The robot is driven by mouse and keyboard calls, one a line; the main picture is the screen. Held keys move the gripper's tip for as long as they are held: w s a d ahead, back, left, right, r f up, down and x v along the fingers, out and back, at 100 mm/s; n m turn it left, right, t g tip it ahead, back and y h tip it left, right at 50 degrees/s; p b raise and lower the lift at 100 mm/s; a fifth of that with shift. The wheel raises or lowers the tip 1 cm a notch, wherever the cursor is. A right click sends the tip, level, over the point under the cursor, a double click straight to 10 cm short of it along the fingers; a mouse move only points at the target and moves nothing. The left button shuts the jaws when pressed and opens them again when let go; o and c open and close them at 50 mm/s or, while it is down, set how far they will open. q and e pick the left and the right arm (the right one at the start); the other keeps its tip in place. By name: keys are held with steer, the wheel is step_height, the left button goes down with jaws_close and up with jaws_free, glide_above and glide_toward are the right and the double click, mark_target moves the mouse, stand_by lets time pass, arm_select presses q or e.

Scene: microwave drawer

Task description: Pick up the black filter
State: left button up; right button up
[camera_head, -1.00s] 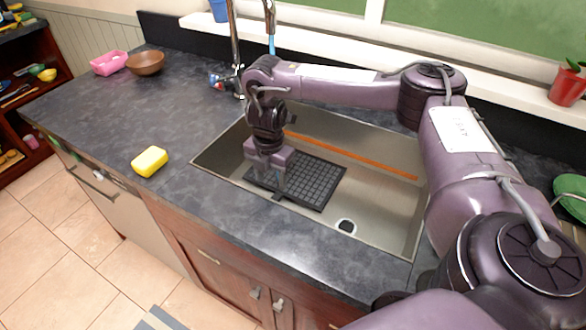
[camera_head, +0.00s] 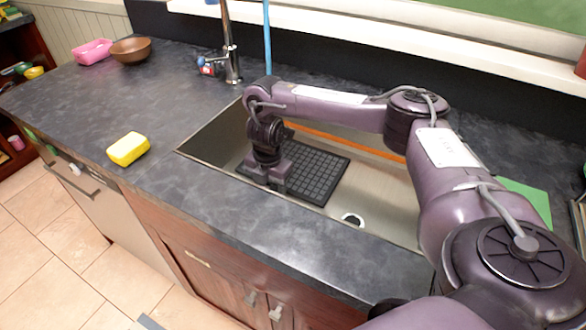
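The black filter (camera_head: 317,174) is a dark square grid lying in the steel sink (camera_head: 378,194), toward its left part. My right arm reaches in from the right, over the sink. My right gripper (camera_head: 266,187) points down at the left side of the filter, at or very close to its surface. Its fingertips are mostly hidden by the gripper body, so I cannot tell whether they are open or shut, or touching the filter. My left gripper is not in view.
An orange strip (camera_head: 345,143) lies along the sink's back. The faucet (camera_head: 229,52) rises behind the sink's left end. A yellow sponge (camera_head: 127,149), a pink container (camera_head: 93,52) and a brown bowl (camera_head: 131,50) rest on the left counter. A green sheet (camera_head: 527,201) lies right of the sink.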

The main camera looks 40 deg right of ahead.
jaws_close()
stand_by(0.3)
step_height(320, 180, up, 20)
steer(key=p, duration=0.8)
steer(key=c, duration=0.8)
jaws_free()
jaws_close()
steer(key=shift+a+r, duration=0.1)
steer(key=shift+r, duration=0.05)
